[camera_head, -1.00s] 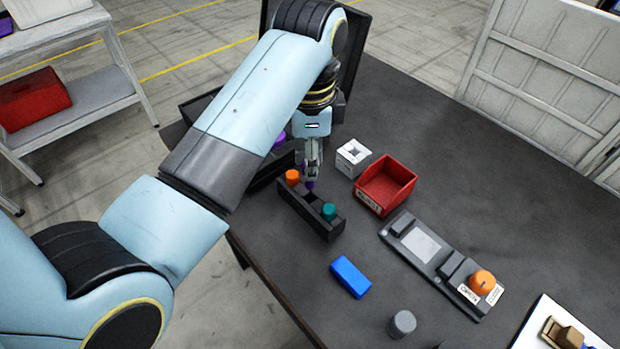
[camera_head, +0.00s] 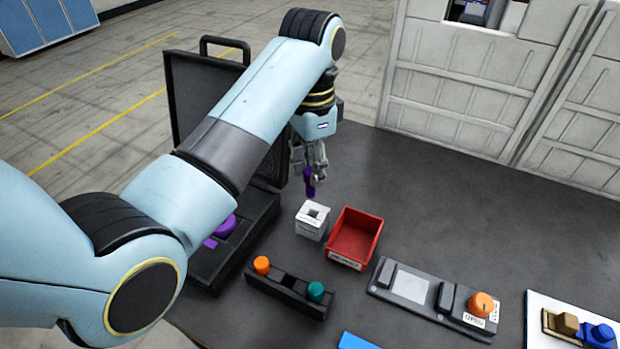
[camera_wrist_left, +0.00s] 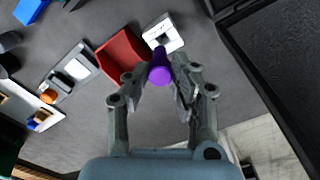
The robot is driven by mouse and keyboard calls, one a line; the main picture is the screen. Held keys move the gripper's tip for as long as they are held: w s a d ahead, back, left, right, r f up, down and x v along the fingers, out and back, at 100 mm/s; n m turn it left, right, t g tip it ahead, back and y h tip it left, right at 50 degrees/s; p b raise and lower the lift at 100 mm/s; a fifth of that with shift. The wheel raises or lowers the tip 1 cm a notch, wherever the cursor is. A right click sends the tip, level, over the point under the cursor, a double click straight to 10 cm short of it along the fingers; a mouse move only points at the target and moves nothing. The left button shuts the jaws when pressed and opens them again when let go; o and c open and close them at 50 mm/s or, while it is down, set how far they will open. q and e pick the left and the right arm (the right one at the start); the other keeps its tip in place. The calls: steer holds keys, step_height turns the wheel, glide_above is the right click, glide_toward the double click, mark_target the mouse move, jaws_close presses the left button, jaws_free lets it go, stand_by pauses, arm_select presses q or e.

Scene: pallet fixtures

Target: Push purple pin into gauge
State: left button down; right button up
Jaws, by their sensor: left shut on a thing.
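My left gripper (camera_head: 310,171) is shut on the purple pin (camera_head: 309,188), which hangs upright below the fingers in the head view. The pin also shows between the fingertips in the left wrist view (camera_wrist_left: 160,70). The gauge appears to be the small white block (camera_head: 312,221) with a square hole in its top. The pin is above the table, apart from the block, just behind it in the head view. In the left wrist view the white block (camera_wrist_left: 170,38) lies just beyond the pin. My right gripper is not in view.
A red bin (camera_head: 356,236) stands right beside the white block. A dark rack (camera_head: 290,290) holds an orange and a teal pin. An open black case (camera_head: 233,240) with a purple piece is at left. A grey fixture (camera_head: 415,292) is at right. The back of the table is clear.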

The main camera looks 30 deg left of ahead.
mark_target(314, 188)
arm_select(q)
steer(key=shift+w+d+r, duration=0.15)
steer(key=shift+w+r, duration=0.05)
steer(key=shift+w, duration=0.25)
steer(key=shift+f, duration=0.35)
step_height(314, 188, down, 5)
steer(key=shift+r+b, duration=0.15)
steer(key=shift+b, duration=0.2)
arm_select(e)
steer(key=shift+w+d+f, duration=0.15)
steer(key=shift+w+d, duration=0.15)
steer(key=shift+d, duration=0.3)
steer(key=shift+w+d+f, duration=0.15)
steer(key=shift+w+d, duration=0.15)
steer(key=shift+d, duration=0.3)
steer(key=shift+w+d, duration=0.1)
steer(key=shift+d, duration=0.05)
arm_select(q)
steer(key=shift+p, duration=0.4)
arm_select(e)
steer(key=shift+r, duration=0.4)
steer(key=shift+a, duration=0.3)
arm_select(q)
steer(key=shift+f, duration=0.55)
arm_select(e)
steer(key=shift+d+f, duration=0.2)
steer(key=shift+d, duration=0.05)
